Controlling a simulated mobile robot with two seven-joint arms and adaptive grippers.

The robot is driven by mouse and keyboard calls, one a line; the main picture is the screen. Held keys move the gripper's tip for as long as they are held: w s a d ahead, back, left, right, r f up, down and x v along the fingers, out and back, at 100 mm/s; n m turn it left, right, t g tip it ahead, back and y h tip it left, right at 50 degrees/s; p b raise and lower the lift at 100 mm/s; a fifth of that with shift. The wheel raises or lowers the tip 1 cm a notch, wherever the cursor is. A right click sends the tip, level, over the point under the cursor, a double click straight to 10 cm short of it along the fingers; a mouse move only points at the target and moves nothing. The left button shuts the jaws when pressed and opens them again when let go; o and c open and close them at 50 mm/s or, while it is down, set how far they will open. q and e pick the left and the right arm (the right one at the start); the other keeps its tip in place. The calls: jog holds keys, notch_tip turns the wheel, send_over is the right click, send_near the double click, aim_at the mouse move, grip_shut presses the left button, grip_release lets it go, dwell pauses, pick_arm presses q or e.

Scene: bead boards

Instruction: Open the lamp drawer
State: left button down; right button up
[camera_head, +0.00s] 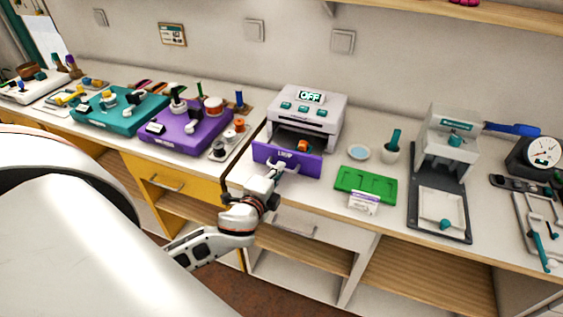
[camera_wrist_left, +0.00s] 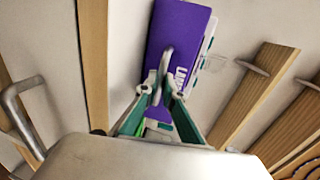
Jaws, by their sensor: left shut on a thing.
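The lamp drawer (camera_head: 290,161) has a purple front with a pale label and sits low in a light grey machine (camera_head: 318,108) whose display reads OFF. The drawer stands pulled out, and an orange piece (camera_head: 303,145) shows inside it. My left gripper (camera_head: 276,172) is at the drawer's front, shut on its pale handle. In the left wrist view the purple front (camera_wrist_left: 180,32) is straight ahead, with the handle (camera_wrist_left: 166,60) between the fingertips (camera_wrist_left: 160,88). My right gripper is not in view.
Purple (camera_head: 186,128) and teal (camera_head: 118,114) boards stand to the left. A grey press (camera_head: 447,150) stands further right. The counter's front edge is below the drawer.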

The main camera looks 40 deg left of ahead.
pick_arm(q)
jog(key=shift+f+v, duration=0.2)
jog(key=shift+v, duration=0.7)
jog(key=shift+f+v, duration=0.15)
jog(key=shift+v, duration=0.7)
jog(key=shift+s, duration=0.1)
jog(key=c, duration=2.2)
grip_release()
jog(key=v, duration=1.2)
jog(key=shift+r, duration=0.1)
jog(key=s+d+f+n+g+h, duration=0.1)
jog(key=d+f+n+h, duration=0.1)
jog(key=f, duration=0.5)
jog(key=s+d+f+n+g+h, duration=0.2)
jog(key=d+f+n, duration=0.3)
jog(key=d+f, duration=0.1)
jog(key=s+d+f+n+g+h, duration=0.1)
jog(key=d+f+n, duration=0.3)
jog(key=f, duration=0.4)
jog(key=shift+s+d+h, duration=0.3)
jog(key=shift+d+h, duration=0.2)
jog(key=shift+h, duration=0.3)
